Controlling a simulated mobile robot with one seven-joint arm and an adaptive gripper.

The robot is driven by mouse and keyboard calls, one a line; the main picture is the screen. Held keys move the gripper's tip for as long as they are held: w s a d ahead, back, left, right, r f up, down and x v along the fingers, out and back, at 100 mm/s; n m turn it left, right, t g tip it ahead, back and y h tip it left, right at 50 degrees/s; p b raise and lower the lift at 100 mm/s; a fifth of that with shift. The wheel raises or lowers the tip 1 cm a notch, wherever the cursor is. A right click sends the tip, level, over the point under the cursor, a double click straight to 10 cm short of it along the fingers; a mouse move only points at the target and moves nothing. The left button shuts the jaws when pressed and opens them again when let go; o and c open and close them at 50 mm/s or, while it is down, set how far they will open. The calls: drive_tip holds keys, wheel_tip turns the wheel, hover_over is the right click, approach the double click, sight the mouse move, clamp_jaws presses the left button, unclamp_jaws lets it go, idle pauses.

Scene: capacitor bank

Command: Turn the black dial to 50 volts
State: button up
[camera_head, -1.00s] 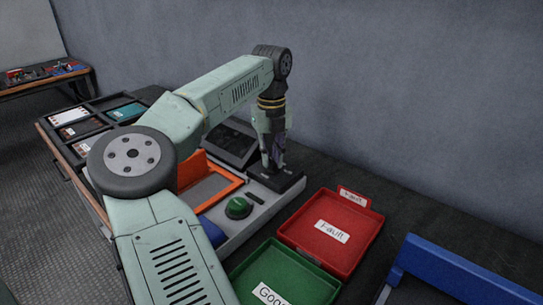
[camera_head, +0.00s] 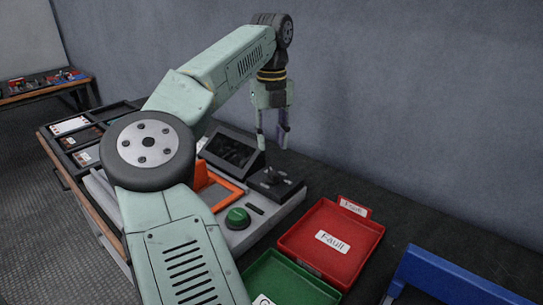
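The black dial (camera_head: 271,177) sits on a dark square plate at the back right corner of the grey test unit (camera_head: 256,222). Its markings are too small to read. My gripper (camera_head: 272,142) is above the dial and points down, its two fingers apart with nothing visible between them. The fingertips look clear of the dial. A dark screen (camera_head: 231,150) stands tilted on the unit left of the dial. It shows no reading I can make out.
A green button (camera_head: 237,216) and an orange frame (camera_head: 225,182) are at the unit's front. A red "Fault" tray (camera_head: 352,262) and a green tray (camera_head: 283,284) lie to the right. A blue-edged object (camera_head: 455,275) is at far right. Compartments (camera_head: 78,140) hold cards at left.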

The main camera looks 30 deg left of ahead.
wheel_tip(320, 180, up, 4)
drive_tip(key=shift+f, duration=0.2)
idle(0.5)
